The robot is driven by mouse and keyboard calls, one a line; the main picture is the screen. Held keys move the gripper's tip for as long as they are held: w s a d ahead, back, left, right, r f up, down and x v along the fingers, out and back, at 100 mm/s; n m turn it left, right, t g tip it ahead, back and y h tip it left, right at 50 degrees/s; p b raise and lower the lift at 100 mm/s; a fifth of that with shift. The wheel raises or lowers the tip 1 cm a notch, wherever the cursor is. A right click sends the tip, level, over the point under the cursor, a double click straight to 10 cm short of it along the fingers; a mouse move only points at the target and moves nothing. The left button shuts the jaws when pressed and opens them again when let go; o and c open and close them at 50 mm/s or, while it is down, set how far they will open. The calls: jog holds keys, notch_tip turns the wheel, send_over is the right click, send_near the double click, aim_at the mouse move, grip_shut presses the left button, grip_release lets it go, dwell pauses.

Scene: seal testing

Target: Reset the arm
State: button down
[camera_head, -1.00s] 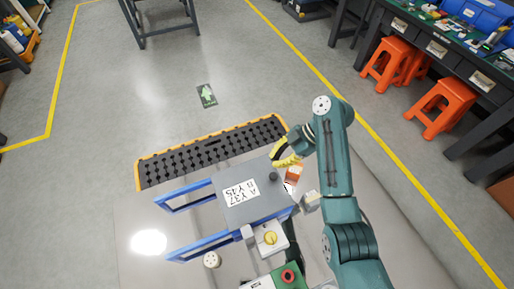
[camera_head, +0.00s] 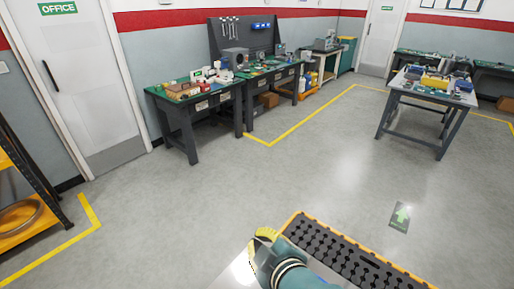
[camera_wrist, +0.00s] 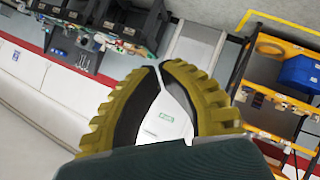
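My gripper (camera_head: 262,240) has yellow ribbed fingers and is at the bottom middle of the head view, beside the left end of a black tray. In the wrist view my gripper (camera_wrist: 160,66) has its two curved fingertips together, with only background showing in the gap behind them. It holds nothing that I can see. The wrist camera looks out across the room, with the picture tilted. Most of my arm is below the head picture's edge.
The black tray (camera_head: 345,252) with an orange rim lies at the table's edge. Cluttered workbenches (camera_head: 192,118) stand along the back wall, with another bench (camera_head: 432,100) at right. A shelf (camera_head: 22,190) is at left. The floor between is open, with a green arrow sign (camera_head: 400,217).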

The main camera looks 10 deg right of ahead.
jog(key=s+d+r+m+t+h, duration=0.1)
jog(key=s+r+m+t, duration=0.3)
jog(key=r, duration=0.4)
jog(key=s+d+r+m+t+h, duration=0.1)
jog(key=s+r+m+t+h, duration=0.2)
jog(key=r, duration=0.6)
jog(key=s+r+m+t, duration=0.4)
jog(key=r+m, duration=0.1)
jog(key=r, duration=0.3)
notch_tip(320, 180, up, 28)
jog(key=p, duration=2.9)
jog(key=shift+w+d+r, duration=0.15)
jog(key=shift+w+r, duration=0.1)
